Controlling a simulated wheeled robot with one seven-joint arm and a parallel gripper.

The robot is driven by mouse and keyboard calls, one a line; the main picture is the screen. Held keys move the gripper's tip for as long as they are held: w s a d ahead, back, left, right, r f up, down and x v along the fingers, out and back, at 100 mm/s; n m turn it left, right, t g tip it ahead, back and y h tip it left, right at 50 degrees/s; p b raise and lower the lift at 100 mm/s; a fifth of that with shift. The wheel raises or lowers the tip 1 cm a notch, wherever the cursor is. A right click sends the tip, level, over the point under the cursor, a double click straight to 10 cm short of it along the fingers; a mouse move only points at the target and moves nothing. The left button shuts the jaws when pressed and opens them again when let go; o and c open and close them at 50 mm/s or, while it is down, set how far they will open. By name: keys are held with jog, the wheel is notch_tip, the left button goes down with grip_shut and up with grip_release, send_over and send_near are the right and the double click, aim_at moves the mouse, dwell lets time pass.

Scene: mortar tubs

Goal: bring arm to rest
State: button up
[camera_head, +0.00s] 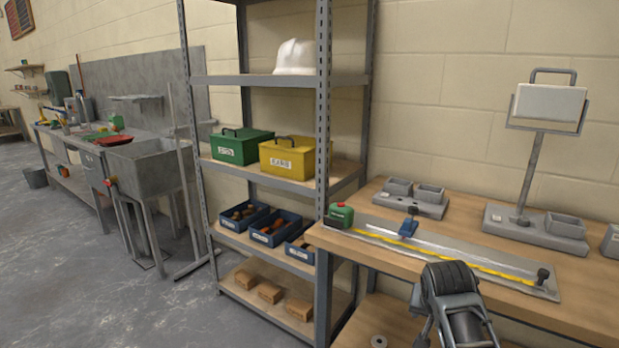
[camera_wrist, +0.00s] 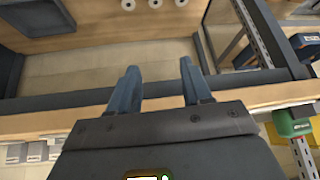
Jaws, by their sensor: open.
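My arm shows at the lower right of the head view, in front of the wooden workbench (camera_head: 380,246); the fingertips cannot be made out there. In the wrist view my gripper (camera_wrist: 160,80) has its two blue-grey fingers apart, with nothing between them. The bench edge (camera_wrist: 75,122) runs across behind the fingers in that view.
On the bench lie a plate with a yellow strip (camera_head: 455,262), a green block (camera_head: 341,214) and grey tubs (camera_head: 411,195). A lamp-like stand (camera_head: 548,104) rises at right. A metal shelf (camera_head: 323,90) stands left of the bench. Grey floor (camera_head: 120,290) is clear at left.

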jog(key=s+a+f+n+t, duration=0.1)
jog(key=s+f, duration=0.4)
jog(key=s, duration=0.2)
jog(key=s+f+n+t, duration=0.1)
jog(key=s+f, duration=0.5)
jog(key=s, duration=0.2)
jog(key=s+a+n+t+y, duration=0.1)
jog(key=s+a+t, duration=0.15)
jog(key=s, duration=1.35)
jog(key=s+a+r+n+t+y, duration=0.1)
jog(key=s+r+t, duration=0.3)
jog(key=s+r, duration=1.7)
jog(key=s+n, duration=0.1)
jog(key=s, duration=0.1)
jog(key=shift+s+a+r, duration=0.15)
jog(key=shift+s+r, duration=0.1)
jog(key=shift+s, duration=0.1)
jog(key=shift+c, duration=0.7)
